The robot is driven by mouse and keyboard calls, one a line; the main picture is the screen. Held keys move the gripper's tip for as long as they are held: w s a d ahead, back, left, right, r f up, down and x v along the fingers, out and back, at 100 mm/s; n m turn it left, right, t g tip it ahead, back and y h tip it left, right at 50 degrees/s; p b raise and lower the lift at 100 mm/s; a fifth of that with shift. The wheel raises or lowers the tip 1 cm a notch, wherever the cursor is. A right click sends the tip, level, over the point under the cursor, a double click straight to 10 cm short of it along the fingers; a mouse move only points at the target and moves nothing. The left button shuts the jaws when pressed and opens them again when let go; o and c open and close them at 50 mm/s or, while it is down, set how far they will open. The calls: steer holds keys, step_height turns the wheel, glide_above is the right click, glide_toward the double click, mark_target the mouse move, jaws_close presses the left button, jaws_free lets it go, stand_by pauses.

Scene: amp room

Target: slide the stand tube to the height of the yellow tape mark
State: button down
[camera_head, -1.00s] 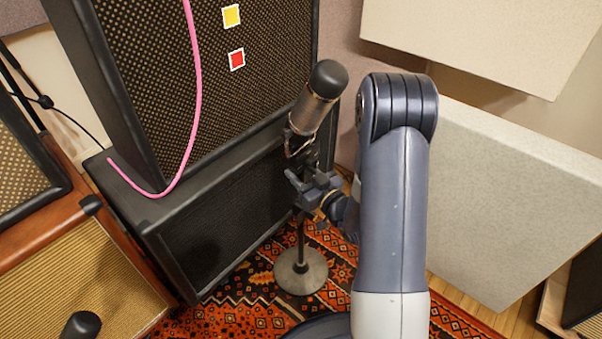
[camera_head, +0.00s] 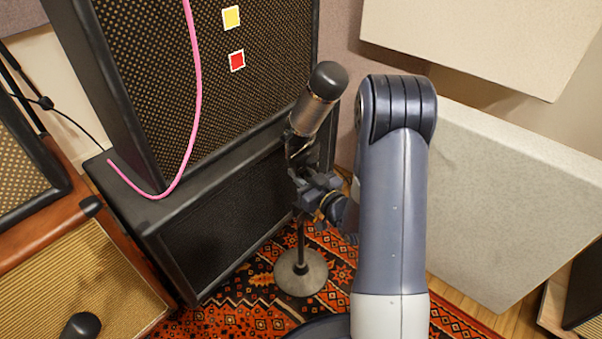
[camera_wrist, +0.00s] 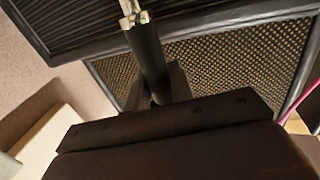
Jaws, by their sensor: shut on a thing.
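The microphone (camera_head: 318,98) sits tilted on top of the stand, dark with a metallic body. The stand's tube (camera_head: 301,233) rises from a round grey base (camera_head: 301,272) on the rug. My gripper (camera_head: 312,190) is shut on the stand tube just below the microphone and hides part of it. The microphone's top is below the yellow mark in the picture.
The lower cabinet (camera_head: 225,215) stands close behind the stand. A pink cable (camera_head: 196,90) hangs down the cabinet's front. A pale panel (camera_head: 510,200) leans at the right.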

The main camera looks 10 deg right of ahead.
mark_target(304, 146)
step_height(304, 146, up, 10)
steer(key=p, duration=0.4)
steer(key=shift+r+p, duration=0.2)
steer(key=shift+p, duration=0.1)
steer(key=c, duration=1.3)
jaws_free()
steer(key=shift+f, duration=0.15)
steer(key=p+v, duration=0.1)
steer(key=v, duration=0.9)
steer(key=shift+s+d, duration=0.15)
steer(key=shift+s, duration=0.25)
steer(key=shift+w, duration=0.1)
